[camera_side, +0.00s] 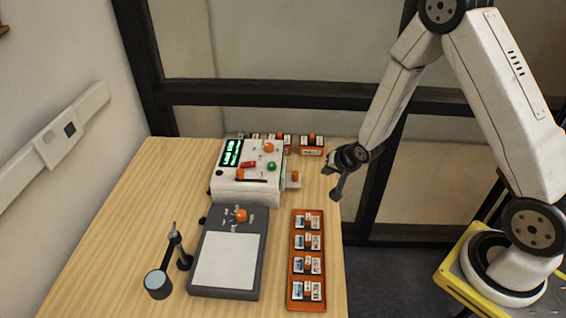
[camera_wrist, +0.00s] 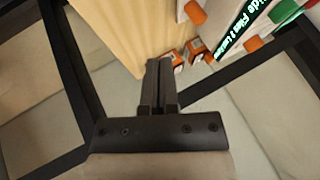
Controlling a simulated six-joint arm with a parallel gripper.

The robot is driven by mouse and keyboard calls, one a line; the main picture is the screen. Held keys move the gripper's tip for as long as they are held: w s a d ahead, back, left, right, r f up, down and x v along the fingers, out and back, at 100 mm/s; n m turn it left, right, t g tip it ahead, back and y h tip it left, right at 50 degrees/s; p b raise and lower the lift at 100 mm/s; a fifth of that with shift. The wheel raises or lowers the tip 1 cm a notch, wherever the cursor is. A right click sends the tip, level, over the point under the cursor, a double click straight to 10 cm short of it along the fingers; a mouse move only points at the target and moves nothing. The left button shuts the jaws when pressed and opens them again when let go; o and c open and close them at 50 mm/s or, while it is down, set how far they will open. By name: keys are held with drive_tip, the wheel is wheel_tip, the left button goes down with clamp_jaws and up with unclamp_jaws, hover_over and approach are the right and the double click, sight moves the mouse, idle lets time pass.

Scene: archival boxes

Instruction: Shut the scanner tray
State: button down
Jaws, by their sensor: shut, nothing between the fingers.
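The white scanner (camera_side: 232,187) stands on the wooden table, with a lit green display, a green button and orange knobs. A small white tray-like part with an orange knob (camera_side: 294,179) sticks out from its right side; it looks like the scanner tray, pulled out. How far out it is cannot be told. My gripper (camera_side: 337,193) is shut and empty, pointing down in the air to the right of that part and apart from it. In the wrist view my gripper (camera_wrist: 160,65) shows closed fingers, and part of the scanner (camera_wrist: 208,28) appears at the upper right.
Several small boxes with orange parts (camera_side: 311,143) stand behind the scanner. An orange rack (camera_side: 293,300) of labelled boxes lies in front, beside a grey light-pad device (camera_side: 227,292). A jointed lamp or magnifier (camera_side: 158,284) stands front left. The table's left side (camera_side: 140,200) is clear.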

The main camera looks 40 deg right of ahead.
drive_tip(key=shift+v, duration=1.9)
drive_tip(key=s+a+r+n+g, duration=0.4)
drive_tip(key=s+a+r+n, duration=0.3)
drive_tip(key=s, duration=0.6)
wheel_tip(320, 180, up, 3)
drive_tip(key=n, duration=0.2)
drive_tip(key=shift+s+n+g, duration=0.3)
drive_tip(key=shift+g, duration=0.1)
